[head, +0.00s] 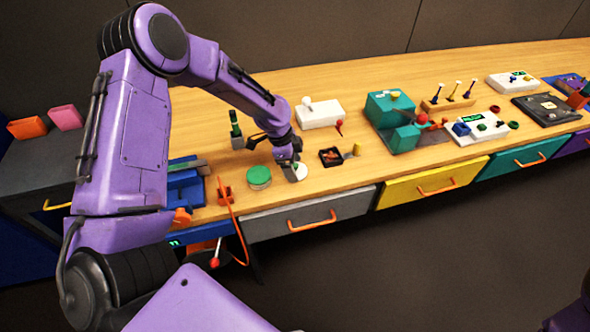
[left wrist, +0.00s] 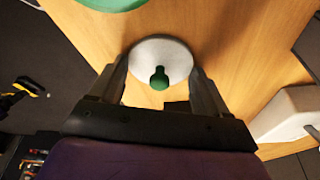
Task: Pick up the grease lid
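The grease lid is a white disc with a green knob; in the left wrist view the lid (left wrist: 150,52) lies between my left gripper's fingers (left wrist: 160,72). The fingers are spread wide on either side of it, and the green knob stands free between them. Whether the fingertips touch the rim cannot be told. In the head view the lid (head: 301,173) shows partly under my left gripper (head: 291,163), near the bench's front edge. A green round tin (head: 259,177) stands just left of it. My right gripper is not in view.
A small black tray (head: 331,157) lies right of the lid. A white box with a red lever (head: 319,113) stands behind. An orange cable (head: 233,208) hangs over the front edge.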

